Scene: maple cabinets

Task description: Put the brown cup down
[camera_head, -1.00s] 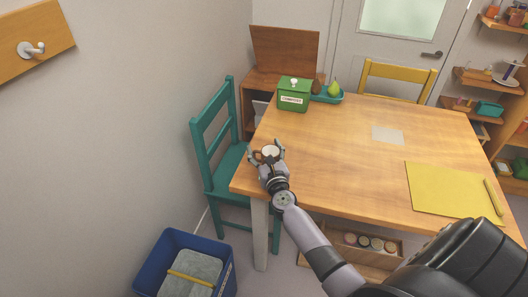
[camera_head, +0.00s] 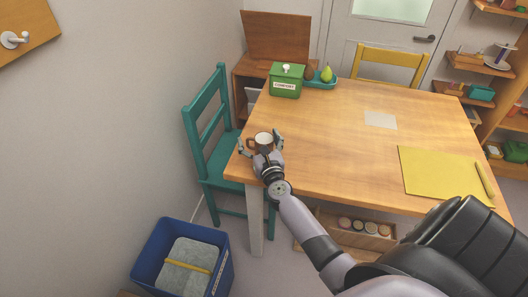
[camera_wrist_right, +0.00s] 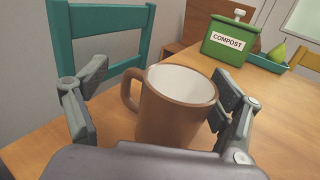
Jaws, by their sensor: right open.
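The brown cup (camera_head: 263,141) has a white inside and stands upright on the near left corner of the wooden table (camera_head: 340,150). In the right wrist view the brown cup (camera_wrist_right: 174,105) fills the middle, with its handle on the left. My right gripper (camera_head: 261,145) is open around the cup. In the right wrist view the gripper's fingers (camera_wrist_right: 165,100) stand on either side of it, with a clear gap on the handle side; the right finger is close to the cup's wall. The cup's base is hidden by my gripper. My left gripper is not in view.
A green compost box (camera_head: 286,80) and a teal tray (camera_head: 322,84) with a pear stand at the back left of the table. A yellow mat (camera_head: 440,173) lies at the right. A teal chair (camera_head: 210,135) stands close to the left edge. The table's middle is clear.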

